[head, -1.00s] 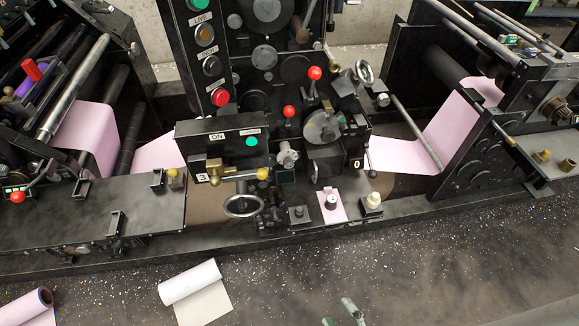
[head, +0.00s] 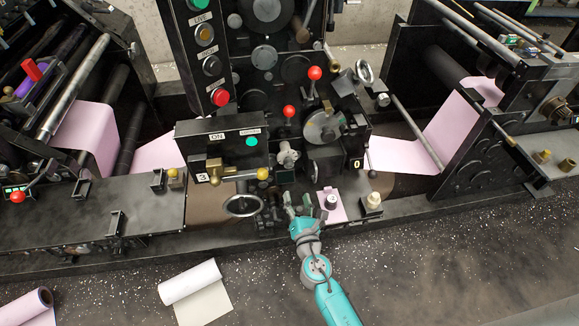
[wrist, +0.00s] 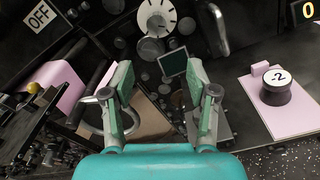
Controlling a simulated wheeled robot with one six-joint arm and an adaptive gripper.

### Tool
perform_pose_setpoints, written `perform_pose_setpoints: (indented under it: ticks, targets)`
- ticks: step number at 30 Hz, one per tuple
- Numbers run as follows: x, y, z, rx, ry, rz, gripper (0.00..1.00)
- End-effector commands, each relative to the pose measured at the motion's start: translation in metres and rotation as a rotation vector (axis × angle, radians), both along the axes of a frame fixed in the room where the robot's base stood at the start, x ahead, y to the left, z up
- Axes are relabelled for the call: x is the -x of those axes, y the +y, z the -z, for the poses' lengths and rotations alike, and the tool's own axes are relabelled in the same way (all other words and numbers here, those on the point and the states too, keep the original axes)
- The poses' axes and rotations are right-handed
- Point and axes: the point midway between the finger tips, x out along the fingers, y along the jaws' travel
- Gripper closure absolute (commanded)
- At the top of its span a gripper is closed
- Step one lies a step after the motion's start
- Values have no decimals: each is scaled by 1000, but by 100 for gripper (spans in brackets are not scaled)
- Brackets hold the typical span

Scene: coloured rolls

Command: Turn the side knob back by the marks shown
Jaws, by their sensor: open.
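A pale round knob (head: 288,155) with dark tick marks is on the machine front; in the wrist view this marked dial (wrist: 157,18) is at the top centre, ahead of my fingers. I cannot tell for sure that it is the side knob. A black cylinder (wrist: 276,92) with a white top reading "-2" stands on a pink sheet (wrist: 295,118); the cylinder also shows in the head view (head: 332,204). My gripper (head: 298,205) is open and empty, left of the pink sheet at the machine's front ledge. Its two fingers (wrist: 160,78) are wide apart in the wrist view.
A small dark screen (wrist: 173,63) is below the dial. A handwheel (head: 242,206) is left of my gripper. A "0" display (head: 357,163) and a cream knob (head: 372,201) are to the right. Red-ball levers (head: 289,112) rise behind.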

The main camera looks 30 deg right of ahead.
Motion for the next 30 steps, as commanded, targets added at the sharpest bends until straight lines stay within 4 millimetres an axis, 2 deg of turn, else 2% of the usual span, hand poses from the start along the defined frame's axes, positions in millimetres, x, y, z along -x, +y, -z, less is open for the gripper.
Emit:
perform_pose_setpoints:
  ticks: [1, 6, 11, 24, 30]
  targets:
    - [-9, -2, -5, 37, -3, 5, 41]
    - [-22, -5, -10, 102, -2, 15, 41]
    - [-37, -9, -10, 101, -3, 16, 41]
    - [-104, -30, -10, 99, -2, 15, 41]
    - [-119, -34, -9, 98, -1, 14, 41]
